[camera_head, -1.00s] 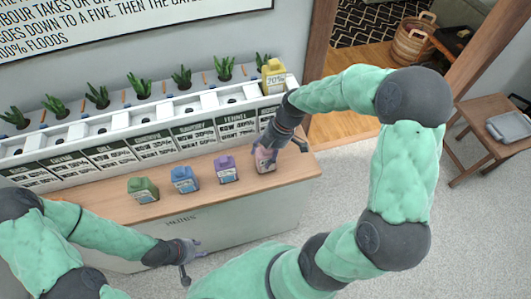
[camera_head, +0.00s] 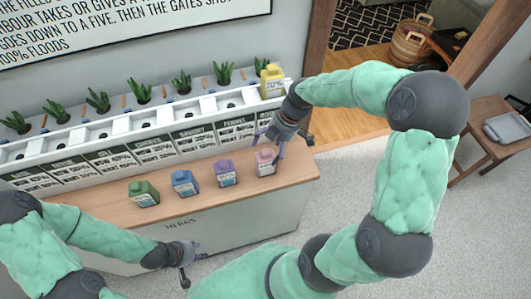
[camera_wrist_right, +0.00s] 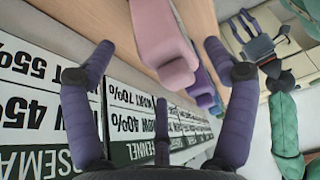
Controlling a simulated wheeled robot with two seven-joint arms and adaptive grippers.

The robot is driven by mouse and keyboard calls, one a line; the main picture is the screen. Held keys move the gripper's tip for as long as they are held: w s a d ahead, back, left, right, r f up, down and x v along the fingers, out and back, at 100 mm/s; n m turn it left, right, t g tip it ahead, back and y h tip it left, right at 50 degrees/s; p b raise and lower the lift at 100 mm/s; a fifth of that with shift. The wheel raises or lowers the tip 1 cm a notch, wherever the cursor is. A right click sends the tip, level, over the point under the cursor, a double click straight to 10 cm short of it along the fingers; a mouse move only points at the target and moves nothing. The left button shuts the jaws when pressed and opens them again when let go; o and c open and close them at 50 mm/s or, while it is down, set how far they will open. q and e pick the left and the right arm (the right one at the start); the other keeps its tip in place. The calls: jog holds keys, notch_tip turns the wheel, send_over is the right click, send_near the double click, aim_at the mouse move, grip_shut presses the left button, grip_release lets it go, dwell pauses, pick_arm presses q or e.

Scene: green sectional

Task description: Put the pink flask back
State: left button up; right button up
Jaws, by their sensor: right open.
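The pink flask (camera_head: 265,162) stands upright on the wooden counter (camera_head: 215,202), at the right end of a row of flasks. It also shows close up in the right wrist view (camera_wrist_right: 160,40), beyond the fingers. My right gripper (camera_head: 268,140) is open and empty, just above and behind the pink flask, in front of the label panel. Its spread fingers show in the right wrist view (camera_wrist_right: 155,75). My left gripper (camera_head: 193,262) hangs low in front of the counter, away from the flasks; its finger opening is too small to judge.
Purple (camera_head: 225,172), blue (camera_head: 184,182) and green (camera_head: 143,193) flasks stand left of the pink one. Behind them is a white planter rack (camera_head: 125,135) with labels and several plants. A yellow flask (camera_head: 272,80) stands on its right end. A wooden side table (camera_head: 490,135) is at right.

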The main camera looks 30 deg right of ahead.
jog(key=p+v, duration=0.1)
jog(key=v, duration=0.6)
